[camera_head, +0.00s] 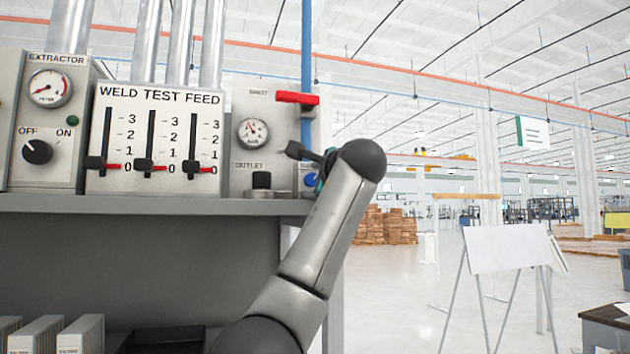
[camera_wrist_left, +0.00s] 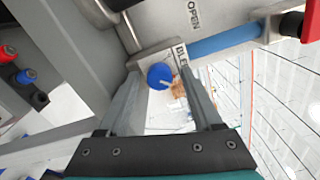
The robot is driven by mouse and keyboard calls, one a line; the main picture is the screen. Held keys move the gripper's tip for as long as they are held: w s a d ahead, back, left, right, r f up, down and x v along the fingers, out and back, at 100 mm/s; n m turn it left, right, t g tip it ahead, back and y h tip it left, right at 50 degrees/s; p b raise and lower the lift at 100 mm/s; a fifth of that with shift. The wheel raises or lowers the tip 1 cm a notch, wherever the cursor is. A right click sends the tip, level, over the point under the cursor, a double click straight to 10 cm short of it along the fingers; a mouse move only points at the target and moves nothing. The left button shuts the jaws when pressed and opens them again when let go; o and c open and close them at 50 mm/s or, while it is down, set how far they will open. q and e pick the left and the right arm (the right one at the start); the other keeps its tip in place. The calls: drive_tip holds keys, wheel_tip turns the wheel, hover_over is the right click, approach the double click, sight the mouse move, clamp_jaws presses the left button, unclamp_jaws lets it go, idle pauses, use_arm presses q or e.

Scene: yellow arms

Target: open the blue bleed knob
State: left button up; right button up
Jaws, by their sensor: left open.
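The blue bleed knob (camera_wrist_left: 159,75) is round with a small pale mark, on a grey block beside a white label that starts "BLE". In the wrist view it shows between the two fingers of my left gripper (camera_wrist_left: 160,72). They are open, one on each side of the knob; I cannot tell whether they touch it. My right gripper is in neither view.
A red lever handle (camera_head: 297,98) sits above the knob by a blue pipe (camera_head: 307,45). A pressure gauge (camera_head: 253,132) and a black outlet knob (camera_head: 262,181) are to its left. The shelf (camera_head: 150,204) runs below the panels.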

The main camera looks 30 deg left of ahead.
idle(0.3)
use_arm(q)
drive_tip(key=n+b, duration=0.1)
drive_tip(key=n, duration=0.2)
drive_tip(key=shift+f+n, duration=0.1)
drive_tip(key=shift+n, duration=0.2)
drive_tip(key=n+b, duration=0.1)
drive_tip(key=n, duration=0.3)
drive_tip(key=shift+n, duration=0.4)
drive_tip(key=n+b, duration=0.1)
drive_tip(key=n, duration=0.3)
drive_tip(key=shift+n, duration=0.4)
drive_tip(key=n+b, duration=0.1)
drive_tip(key=n, duration=0.3)
drive_tip(key=shift+n+b, duration=0.3)
drive_tip(key=b+v, duration=0.6)
drive_tip(key=v, duration=0.9)
drive_tip(key=w+f+m+h, duration=0.2)
drive_tip(key=w+f, duration=0.6)
drive_tip(key=f, duration=0.5)
drive_tip(key=w+f+m+h, duration=0.2)
drive_tip(key=w+f+m, duration=0.2)
drive_tip(key=w+f, duration=0.5)
wheel_tip(320, 180, down, 5)
drive_tip(key=shift+d+f+b, duration=0.2)
drive_tip(key=shift+d+b, duration=0.2)
